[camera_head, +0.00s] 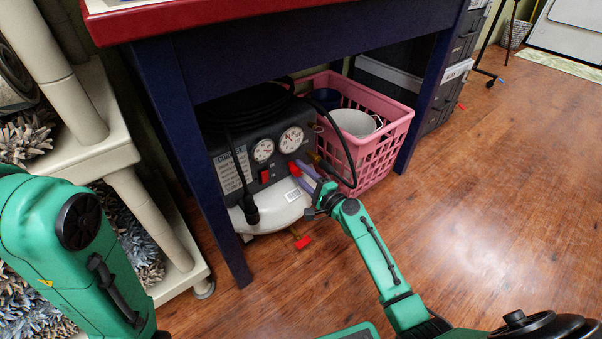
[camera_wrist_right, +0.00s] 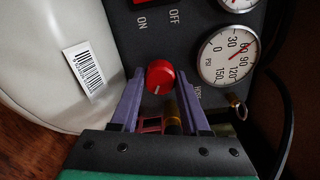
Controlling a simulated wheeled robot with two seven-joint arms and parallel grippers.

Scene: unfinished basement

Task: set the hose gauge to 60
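The compressor (camera_head: 232,160) stands on the floor under the table, with two round gauges on its dark panel. The right-hand gauge (camera_head: 291,140) is nearer the red knob (camera_head: 294,169); this gauge also shows in the right wrist view (camera_wrist_right: 228,56), its red needle pointing near 60. My left gripper is out of view.
A pink basket (camera_head: 378,155) with a white pot stands right of the compressor. A black hose (camera_head: 335,140) hangs beside the panel. Table legs (camera_head: 215,190) flank the space, and a beige shelf (camera_head: 110,130) stands left.

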